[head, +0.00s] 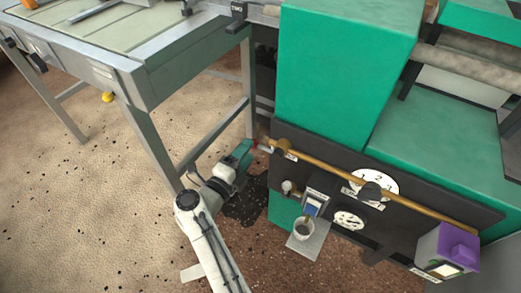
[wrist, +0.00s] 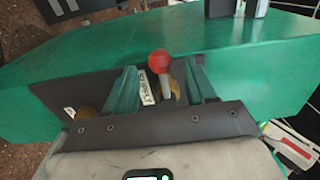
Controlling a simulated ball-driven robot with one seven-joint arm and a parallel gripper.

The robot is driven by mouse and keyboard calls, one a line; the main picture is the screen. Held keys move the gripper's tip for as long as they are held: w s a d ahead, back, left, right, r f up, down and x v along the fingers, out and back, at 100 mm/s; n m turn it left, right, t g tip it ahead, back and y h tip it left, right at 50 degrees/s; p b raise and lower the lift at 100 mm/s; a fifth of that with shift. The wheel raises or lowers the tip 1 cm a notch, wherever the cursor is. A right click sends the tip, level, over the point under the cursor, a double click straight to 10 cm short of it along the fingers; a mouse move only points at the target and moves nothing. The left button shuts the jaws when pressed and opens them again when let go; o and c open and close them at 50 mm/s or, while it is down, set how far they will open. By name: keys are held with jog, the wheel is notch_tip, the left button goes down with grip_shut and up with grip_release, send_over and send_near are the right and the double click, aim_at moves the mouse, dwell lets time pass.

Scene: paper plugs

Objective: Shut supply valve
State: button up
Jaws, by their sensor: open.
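The supply valve appears to be the brass valve (head: 282,145) at the left end of a brass pipe (head: 330,176) on the dark panel. Its lever has a red ball knob (wrist: 159,62) and a pale stem, with brass behind it. In the wrist view my gripper (wrist: 161,78) is open, with one teal finger on each side of the lever. Contact with the fingers cannot be told.
A green machine (head: 345,70) stands behind the panel. A numbered dial (head: 384,180), a small cup (head: 304,229) on a shelf and a purple box (head: 459,246) are to the right. A grey metal table (head: 150,75) stands at the left. Speckled floor lies open below it.

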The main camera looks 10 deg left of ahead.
jog(key=x, duration=0.2)
jog(key=shift+w+d+b, duration=0.15)
jog(key=shift+w+b, duration=0.2)
jog(key=c, duration=0.7)
jog(key=shift+c, duration=0.2)
